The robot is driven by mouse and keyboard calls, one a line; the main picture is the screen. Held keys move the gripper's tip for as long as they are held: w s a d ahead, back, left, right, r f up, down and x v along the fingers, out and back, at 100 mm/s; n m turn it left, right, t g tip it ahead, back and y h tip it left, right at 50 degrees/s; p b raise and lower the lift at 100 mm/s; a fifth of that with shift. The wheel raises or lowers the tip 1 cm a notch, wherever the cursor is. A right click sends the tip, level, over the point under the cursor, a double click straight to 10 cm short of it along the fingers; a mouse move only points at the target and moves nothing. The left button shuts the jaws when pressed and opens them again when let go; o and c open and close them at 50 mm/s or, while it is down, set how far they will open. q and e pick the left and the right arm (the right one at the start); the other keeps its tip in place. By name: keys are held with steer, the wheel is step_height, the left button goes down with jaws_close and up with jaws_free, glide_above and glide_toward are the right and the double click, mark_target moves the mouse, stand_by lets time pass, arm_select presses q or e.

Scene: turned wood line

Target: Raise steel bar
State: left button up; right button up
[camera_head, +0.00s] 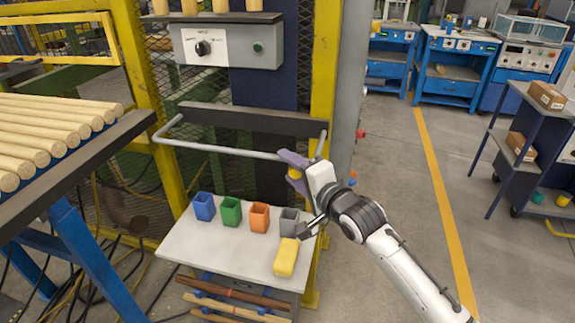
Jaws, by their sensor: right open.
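The steel bar (220,150) is a grey U-shaped rail. It runs horizontally across the front of the yellow-framed machine, and its ends turn back toward the frame. My right gripper (292,166) is at the right end of the bar, with its jaws open. Its purple-grey finger overlaps the bar in the picture. I cannot tell whether the bar lies between the fingers or touches them. My left gripper is not in view.
Below the bar, a small grey table (190,245) holds blue, green, orange and grey cups and a yellow block (286,257). A rack of wooden rods (50,135) stands left. A control box (225,46) is above. Open floor lies right.

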steer(key=shift+x, duration=0.95)
